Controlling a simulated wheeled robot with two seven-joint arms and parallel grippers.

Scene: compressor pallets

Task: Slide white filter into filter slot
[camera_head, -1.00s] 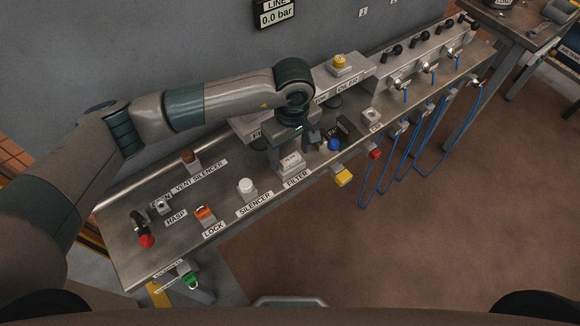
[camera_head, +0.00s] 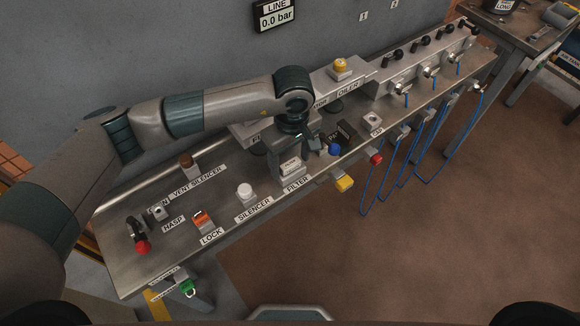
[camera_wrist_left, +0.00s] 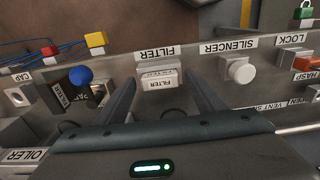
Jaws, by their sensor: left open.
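The white filter (camera_head: 291,170) is a small pale block standing on the bench behind the FILTER label. It also shows in the left wrist view (camera_wrist_left: 158,77), upper middle. My left gripper (camera_head: 303,146) is above and just behind it, pointing down. In the left wrist view the open fingers (camera_wrist_left: 160,88) reach to either side of the filter, with gaps; I see no contact. My right gripper is not in view.
A white silencer knob (camera_head: 244,190) stands left of the filter. A blue knob (camera_head: 334,149) and a yellow block (camera_head: 344,183) are to its right. Blue hoses (camera_head: 411,160) hang off the front.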

